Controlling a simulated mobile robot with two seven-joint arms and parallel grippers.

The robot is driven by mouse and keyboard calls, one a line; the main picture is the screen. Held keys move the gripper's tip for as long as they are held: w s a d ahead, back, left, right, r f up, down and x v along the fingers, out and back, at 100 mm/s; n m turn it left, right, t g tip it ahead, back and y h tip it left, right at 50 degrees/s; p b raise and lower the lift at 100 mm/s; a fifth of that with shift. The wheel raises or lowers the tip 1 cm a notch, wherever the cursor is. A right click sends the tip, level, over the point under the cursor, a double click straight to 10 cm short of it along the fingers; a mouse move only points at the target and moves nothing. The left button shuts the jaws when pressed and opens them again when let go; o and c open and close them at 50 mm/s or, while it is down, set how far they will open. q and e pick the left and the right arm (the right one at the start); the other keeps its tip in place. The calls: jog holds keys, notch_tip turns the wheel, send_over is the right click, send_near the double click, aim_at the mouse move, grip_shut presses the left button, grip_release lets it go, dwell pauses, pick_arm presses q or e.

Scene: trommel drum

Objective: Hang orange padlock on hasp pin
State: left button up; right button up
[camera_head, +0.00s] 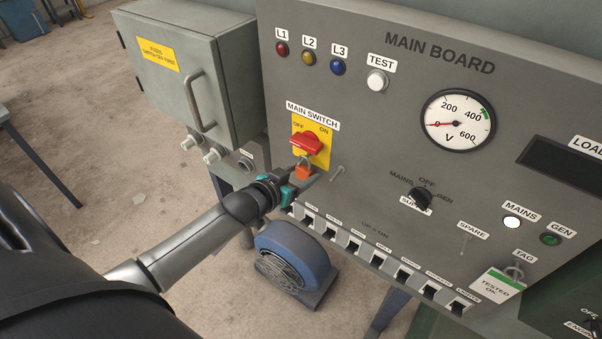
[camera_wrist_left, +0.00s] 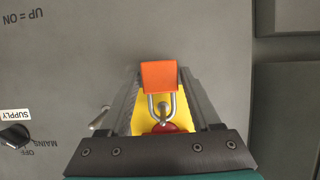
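The orange padlock (camera_head: 303,171) is just below the red main switch knob (camera_head: 306,143), shackle up. In the left wrist view the padlock (camera_wrist_left: 158,75) sits between my fingers, which meet its body on both sides; its shackle points toward the red knob (camera_wrist_left: 164,127). My left gripper (camera_head: 304,177) is shut on the padlock, close to the panel. A bare metal peg (camera_head: 337,173) sticks out right of the padlock. My right gripper is not in view.
A row of breakers (camera_head: 355,244) runs along the panel's lower edge. A grey cabinet (camera_head: 190,75) with a handle stands left of the panel. A blue motor-like unit (camera_head: 291,254) is below. A tag (camera_head: 497,286) hangs at the right. The panel between peg and selector knob (camera_head: 421,199) is mostly clear.

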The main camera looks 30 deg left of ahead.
pick_arm(q)
jog(key=o, duration=0.3)
jog(key=shift+s, duration=0.15)
jog(key=p+v, duration=0.1)
jog(key=v, duration=1.4)
jog(key=shift+r, duration=0.1)
